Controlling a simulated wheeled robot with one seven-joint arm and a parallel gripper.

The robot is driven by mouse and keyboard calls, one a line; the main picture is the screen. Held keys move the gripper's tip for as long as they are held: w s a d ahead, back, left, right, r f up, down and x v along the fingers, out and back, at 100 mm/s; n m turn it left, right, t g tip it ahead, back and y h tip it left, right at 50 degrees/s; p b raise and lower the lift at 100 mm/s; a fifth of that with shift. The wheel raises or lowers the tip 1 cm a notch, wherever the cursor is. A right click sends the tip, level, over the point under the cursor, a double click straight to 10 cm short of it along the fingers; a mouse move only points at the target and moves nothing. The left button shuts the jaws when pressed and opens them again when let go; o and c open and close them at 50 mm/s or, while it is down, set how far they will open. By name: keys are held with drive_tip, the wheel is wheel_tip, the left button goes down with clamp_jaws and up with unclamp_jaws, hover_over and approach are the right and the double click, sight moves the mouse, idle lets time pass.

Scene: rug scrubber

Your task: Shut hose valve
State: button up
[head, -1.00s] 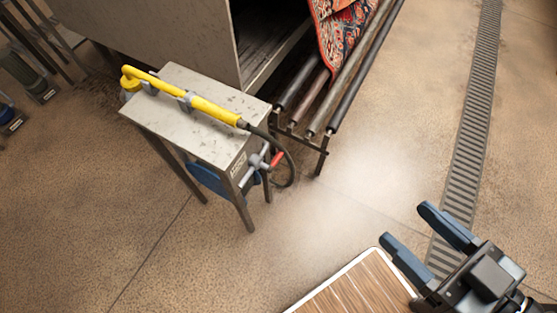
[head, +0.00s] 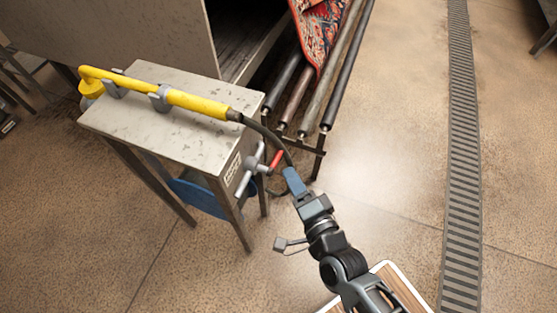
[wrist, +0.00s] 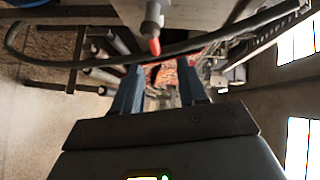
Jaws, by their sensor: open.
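The hose valve (head: 252,167) is a grey fitting with a red handle (head: 276,160) on the front right end of a metal stand. In the wrist view the red handle (wrist: 154,46) points down just beyond the fingertips, roughly in line with the gap between them. My gripper (head: 291,180) is open, close to the handle's lower right in the head view. Its two blue fingers show in the wrist view (wrist: 160,70) with nothing held between them. I cannot tell whether a finger touches the handle. In the head view the fingers overlap, so their gap is hidden.
A dark hose (head: 268,134) runs from the yellow wand (head: 190,100) on the stand (head: 165,135) down past the valve; it crosses the wrist view (wrist: 215,42) near the fingertips. Rollers (head: 335,85) with a red rug (head: 318,35) are behind. Open floor lies right.

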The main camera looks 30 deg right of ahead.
sight(278, 154)
drive_tip(key=shift+m, duration=0.4)
drive_tip(key=x, duration=0.9)
drive_tip(key=shift+w+d+f, duration=0.15)
drive_tip(key=shift+w+f, duration=0.15)
drive_tip(key=shift+f, duration=0.2)
clamp_jaws()
